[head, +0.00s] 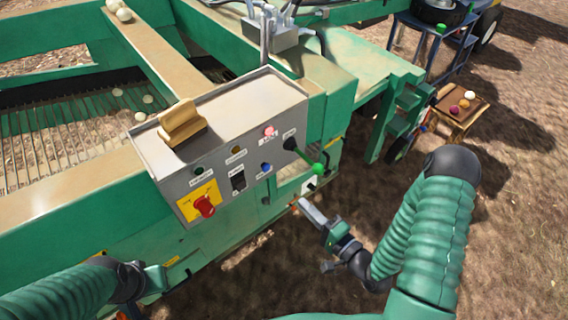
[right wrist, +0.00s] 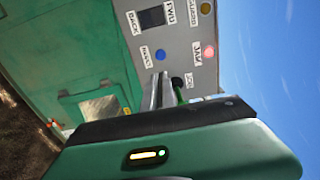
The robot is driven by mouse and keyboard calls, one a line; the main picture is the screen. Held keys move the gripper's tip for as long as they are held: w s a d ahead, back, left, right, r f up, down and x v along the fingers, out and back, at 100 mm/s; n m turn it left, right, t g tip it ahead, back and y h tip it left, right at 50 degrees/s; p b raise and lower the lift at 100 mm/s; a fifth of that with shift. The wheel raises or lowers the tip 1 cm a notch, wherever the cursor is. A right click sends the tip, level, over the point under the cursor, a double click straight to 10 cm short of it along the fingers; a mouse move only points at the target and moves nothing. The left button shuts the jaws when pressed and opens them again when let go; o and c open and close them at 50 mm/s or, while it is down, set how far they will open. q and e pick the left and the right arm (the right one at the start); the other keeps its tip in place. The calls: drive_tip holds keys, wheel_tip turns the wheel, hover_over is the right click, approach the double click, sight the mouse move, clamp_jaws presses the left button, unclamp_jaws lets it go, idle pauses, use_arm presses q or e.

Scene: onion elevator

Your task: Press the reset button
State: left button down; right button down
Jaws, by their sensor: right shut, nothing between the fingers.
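The grey control box (head: 230,110) stands on the green machine. On its front face is a blue button (head: 266,168), with a label beside it that looks like RESET. The blue button also shows in the right wrist view (right wrist: 160,55), beyond my fingertips. My right gripper (head: 300,204) is shut and empty, below and to the right of the button, apart from the panel in the head view. Its fingers (right wrist: 158,92) point toward the panel in the right wrist view. My left gripper (head: 147,283) is partly visible at the lower left; its finger state is unclear.
A pink lit JAM lamp (head: 269,131) sits above the blue button. A lever with a green knob (head: 318,168) sticks out at the panel's right, near my right gripper. A black rocker switch (head: 238,182) and red emergency stop (head: 205,206) are to the left.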

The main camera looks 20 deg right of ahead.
approach(269, 169)
drive_tip(key=x, duration=0.4)
drive_tip(key=p+x, duration=0.1)
drive_tip(key=x, duration=0.2)
drive_tip(key=shift+s+a+r, duration=0.1)
drive_tip(key=shift+s+a, duration=0.1)
drive_tip(key=shift+a, duration=0.1)
use_arm(q)
drive_tip(key=shift+s+a+r, duration=0.25)
drive_tip(key=shift+a+r, duration=0.2)
use_arm(e)
drive_tip(key=shift+w+d, duration=0.1)
drive_tip(key=shift+d, duration=0.1)
use_arm(q)
drive_tip(key=shift+d, duration=0.15)
use_arm(e)
drive_tip(key=shift+d, duration=0.15)
